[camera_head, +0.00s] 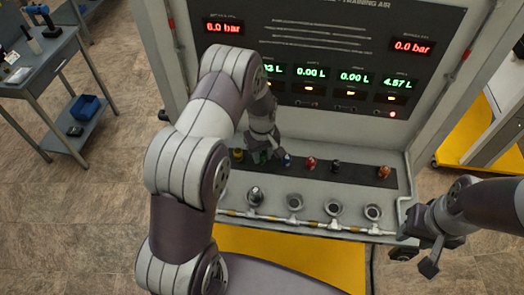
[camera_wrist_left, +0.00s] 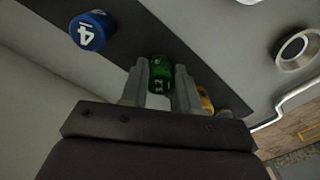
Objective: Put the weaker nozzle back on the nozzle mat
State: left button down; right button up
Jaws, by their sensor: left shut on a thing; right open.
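My left gripper (camera_head: 264,152) is shut on a green nozzle (camera_wrist_left: 160,74), which stands between its two fingers in the left wrist view, its white marking only partly legible. The gripper is low at the dark nozzle mat (camera_head: 358,172); whether the green nozzle touches the mat cannot be told. A blue nozzle (camera_head: 287,160) marked 4 is on the mat to its right in the head view, and also shows in the left wrist view (camera_wrist_left: 92,30). A yellow nozzle (camera_head: 238,155) is on the other side. My right gripper (camera_head: 430,256) is open and empty at the lower right.
A red nozzle (camera_head: 311,163), a black nozzle (camera_head: 335,166) and an orange nozzle (camera_head: 384,172) stand further right on the mat. Round outlets (camera_head: 334,208) line the ledge in front, above a pipe. The display panel (camera_head: 340,50) rises behind.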

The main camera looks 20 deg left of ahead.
pick_arm(q)
jog(key=shift+w+f, duration=0.1)
jog(key=shift+f, duration=0.15)
jog(key=c, duration=0.8)
grip_release()
